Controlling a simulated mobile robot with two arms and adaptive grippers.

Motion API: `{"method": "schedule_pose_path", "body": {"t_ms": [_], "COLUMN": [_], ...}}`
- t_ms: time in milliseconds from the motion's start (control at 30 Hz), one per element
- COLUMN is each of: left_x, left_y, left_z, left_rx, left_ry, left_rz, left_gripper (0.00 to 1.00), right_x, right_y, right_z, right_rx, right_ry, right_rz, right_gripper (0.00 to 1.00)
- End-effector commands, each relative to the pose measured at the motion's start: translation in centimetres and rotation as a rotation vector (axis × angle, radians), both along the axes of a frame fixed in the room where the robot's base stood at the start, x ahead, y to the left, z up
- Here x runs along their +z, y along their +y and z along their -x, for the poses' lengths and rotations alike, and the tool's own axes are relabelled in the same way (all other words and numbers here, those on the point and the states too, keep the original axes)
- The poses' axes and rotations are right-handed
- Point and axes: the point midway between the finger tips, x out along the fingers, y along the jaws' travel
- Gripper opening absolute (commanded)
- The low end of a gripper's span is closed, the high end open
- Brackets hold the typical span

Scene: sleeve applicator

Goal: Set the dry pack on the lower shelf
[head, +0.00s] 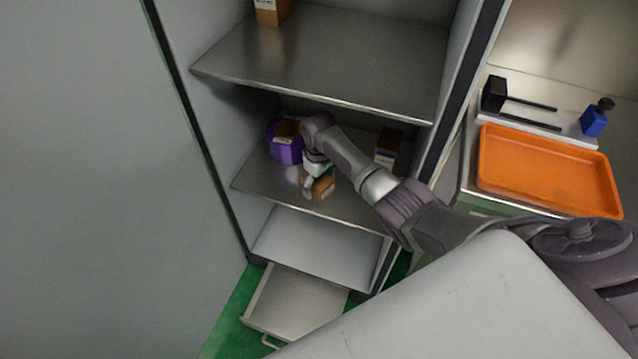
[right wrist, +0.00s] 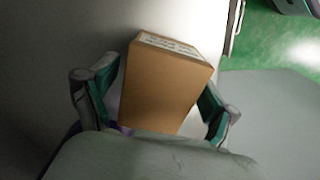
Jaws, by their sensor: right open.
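A small brown carton (head: 322,187), seemingly the dry pack, is at the front of the shelf (head: 350,208) below the top one in the cabinet. My right gripper (head: 310,184) is at this carton. In the right wrist view, the carton (right wrist: 165,88) with a white printed label on its end lies between the two open fingers (right wrist: 160,80), with small gaps visible at the sides. Its underside contact with the shelf is hard to see. My left gripper is out of view.
A purple bin (head: 284,150) stands behind my gripper, and another brown box (head: 388,146) stands to the right on the same shelf. The upper shelf (head: 330,62) holds a carton (head: 272,11). An open drawer (head: 295,303) is below. An orange tray (head: 545,170) sits at right.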

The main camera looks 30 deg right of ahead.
Motion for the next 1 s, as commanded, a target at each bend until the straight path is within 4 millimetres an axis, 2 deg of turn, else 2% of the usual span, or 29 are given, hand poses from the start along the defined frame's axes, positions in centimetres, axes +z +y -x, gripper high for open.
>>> {"method": "schedule_pose_path", "body": {"t_ms": [200,400,600,1000], "left_x": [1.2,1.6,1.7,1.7], "left_y": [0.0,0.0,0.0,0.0], "left_z": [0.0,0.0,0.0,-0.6], "left_rx": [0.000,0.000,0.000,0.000], "left_ry": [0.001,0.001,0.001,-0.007], "left_rz": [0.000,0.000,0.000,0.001], "left_gripper": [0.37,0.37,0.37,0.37], "right_x": [3.9,6.5,7.3,7.0], "right_y": [-0.1,0.0,0.0,0.2], "right_z": [-0.1,-0.1,0.0,0.3], "right_rx": [-0.001,0.000,-0.001,0.002], "right_ry": [-0.004,-0.002,-0.001,-0.001], "right_rz": [0.001,0.000,0.000,0.001], "right_gripper": [0.87,0.87,0.87,0.87]}}
